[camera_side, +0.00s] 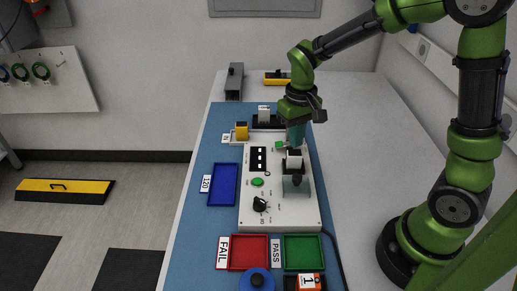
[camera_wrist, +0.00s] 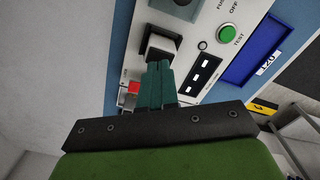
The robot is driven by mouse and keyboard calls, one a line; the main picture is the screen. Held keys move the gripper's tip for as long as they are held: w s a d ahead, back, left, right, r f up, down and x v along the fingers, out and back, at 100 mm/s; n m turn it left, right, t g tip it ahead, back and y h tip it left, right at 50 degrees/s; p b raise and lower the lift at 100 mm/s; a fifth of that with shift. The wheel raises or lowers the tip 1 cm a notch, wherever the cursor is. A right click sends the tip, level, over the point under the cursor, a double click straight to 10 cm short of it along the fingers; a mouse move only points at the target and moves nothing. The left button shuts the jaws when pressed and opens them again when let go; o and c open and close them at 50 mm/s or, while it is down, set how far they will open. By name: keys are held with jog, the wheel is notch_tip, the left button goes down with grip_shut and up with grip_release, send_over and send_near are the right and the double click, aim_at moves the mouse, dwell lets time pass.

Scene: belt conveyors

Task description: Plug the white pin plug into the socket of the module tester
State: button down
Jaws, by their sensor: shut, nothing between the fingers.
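The module tester (camera_side: 280,213) is a white panel with a black display, a green button and a dark knob. A white block with black sides (camera_side: 294,157) stands on its right half; it also shows in the wrist view (camera_wrist: 160,45). It looks like the white pin plug seated on the panel, but its pins and any socket under it are hidden. My gripper (camera_side: 297,146) is just behind this block. Its teal fingers (camera_wrist: 158,66) are together and empty, their tips close to the block; I cannot tell whether they touch it.
A red part (camera_wrist: 134,87) is beside my fingers. Another white piece (camera_side: 264,114) stands in a black holder behind. Blue (camera_side: 222,185), red (camera_side: 249,252) and green (camera_side: 302,252) trays lie around the tester.

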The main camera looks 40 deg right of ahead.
jog(key=shift+r, duration=2.75)
jog(key=shift+w, duration=0.1)
jog(key=s+a+r+t+y, duration=0.1)
jog(key=s+r+t, duration=0.2)
jog(key=s, duration=0.3)
jog(key=s+a+r+m+t+y, duration=0.1)
jog(key=s+a+r+t, duration=0.1)
jog(key=s+r+t, duration=0.2)
jog(key=shift+s+a+r, duration=0.15)
jog(key=shift+s+r, duration=0.25)
jog(key=shift+s, duration=0.75)
